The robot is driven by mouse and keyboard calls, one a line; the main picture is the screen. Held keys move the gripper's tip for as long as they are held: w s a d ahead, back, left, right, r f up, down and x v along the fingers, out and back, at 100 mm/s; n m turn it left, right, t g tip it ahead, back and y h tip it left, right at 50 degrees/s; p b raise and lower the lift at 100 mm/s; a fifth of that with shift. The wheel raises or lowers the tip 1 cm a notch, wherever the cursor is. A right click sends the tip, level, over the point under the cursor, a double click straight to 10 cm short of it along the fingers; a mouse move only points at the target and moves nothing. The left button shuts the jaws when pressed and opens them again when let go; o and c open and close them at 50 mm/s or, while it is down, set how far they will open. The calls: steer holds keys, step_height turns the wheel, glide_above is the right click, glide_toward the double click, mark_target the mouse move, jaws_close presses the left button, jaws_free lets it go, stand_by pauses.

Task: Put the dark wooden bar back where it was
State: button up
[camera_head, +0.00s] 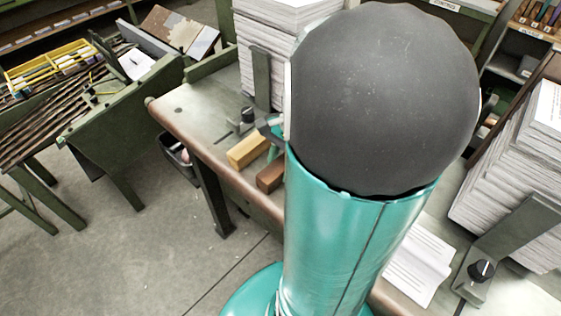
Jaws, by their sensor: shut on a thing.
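The dark wooden bar (270,177) is at the front edge of the green-grey bench, beside my arm, which hides its right end. A light wooden block (248,150) lies just behind and left of it. A small part of my gripper (274,130) shows at the left edge of my arm, close to both pieces. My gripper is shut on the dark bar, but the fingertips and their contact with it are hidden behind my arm. I cannot tell whether the bar touches the bench top.
The bench (188,128) carries tall paper stacks at the back (272,60) and right (510,150). Loose printed sheets (418,265) lie right of my arm. A metal upright with a black knob (481,270) stands at front right. Open floor (110,250) lies at left.

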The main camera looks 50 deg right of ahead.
steer(key=o, duration=1)
steer(key=shift+w, duration=0.1)
steer(key=v, duration=1.2)
steer(key=w+a+n+t+h, duration=0.1)
steer(key=a+n+t+h, duration=0.3)
steer(key=a+n, duration=1.3)
steer(key=a+r+t, duration=0.1)
steer(key=a, duration=0.5)
steer(key=shift+w+n+t, duration=0.2)
steer(key=shift+n+t, duration=0.1)
